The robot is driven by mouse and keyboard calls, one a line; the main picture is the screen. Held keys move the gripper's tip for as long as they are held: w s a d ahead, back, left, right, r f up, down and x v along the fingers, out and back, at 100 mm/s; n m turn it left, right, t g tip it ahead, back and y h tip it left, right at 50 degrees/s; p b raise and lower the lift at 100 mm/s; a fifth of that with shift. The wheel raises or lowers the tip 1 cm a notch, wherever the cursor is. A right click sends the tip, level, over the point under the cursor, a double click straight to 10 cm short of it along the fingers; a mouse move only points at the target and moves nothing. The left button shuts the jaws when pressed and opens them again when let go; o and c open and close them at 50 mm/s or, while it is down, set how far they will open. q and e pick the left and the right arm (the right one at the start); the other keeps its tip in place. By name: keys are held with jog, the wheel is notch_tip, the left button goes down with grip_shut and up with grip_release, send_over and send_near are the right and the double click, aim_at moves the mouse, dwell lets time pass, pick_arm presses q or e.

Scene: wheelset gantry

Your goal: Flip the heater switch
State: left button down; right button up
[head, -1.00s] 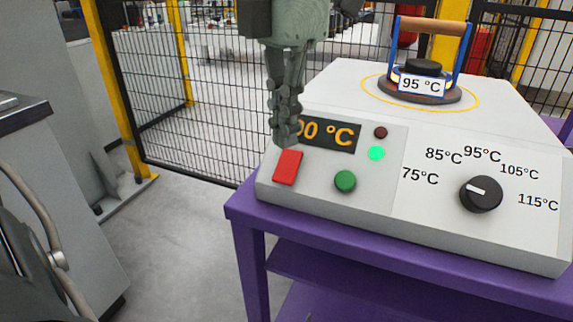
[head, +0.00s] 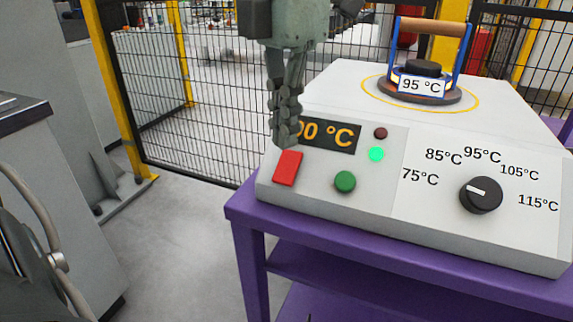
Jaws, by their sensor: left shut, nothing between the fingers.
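The heater (head: 330,195) is a pale grey box with a sloped front panel on a purple table. Its red rocker switch (head: 288,168) is at the left of the panel. My left gripper (head: 285,140) is shut and empty, pointing down, with its fingertips at the upper edge of the red switch; I cannot tell if they touch it. The gripper covers the left part of the display (head: 330,134), which reads "00 °C" where visible. A green lamp (head: 377,154) is bright and a dark red lamp (head: 380,133) looks unlit. My right gripper is not in view.
A green button (head: 345,181) and a black dial (head: 481,194) with temperature marks are on the panel. A ring-shaped part with a wooden handle (head: 432,26), labelled 95 °C, stands on top. The purple table (head: 250,215) has open floor to its left; a mesh fence (head: 200,90) stands behind.

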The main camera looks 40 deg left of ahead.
aim_at(285, 172)
pick_arm(q)
jog(key=shift+f+b, duration=1.55)
jog(key=shift+f, duration=0.2)
dwell(0.7)
notch_tip(285, 172, up, 7)
jog(key=p, duration=0.5)
dwell(0.4)
dwell(0.4)
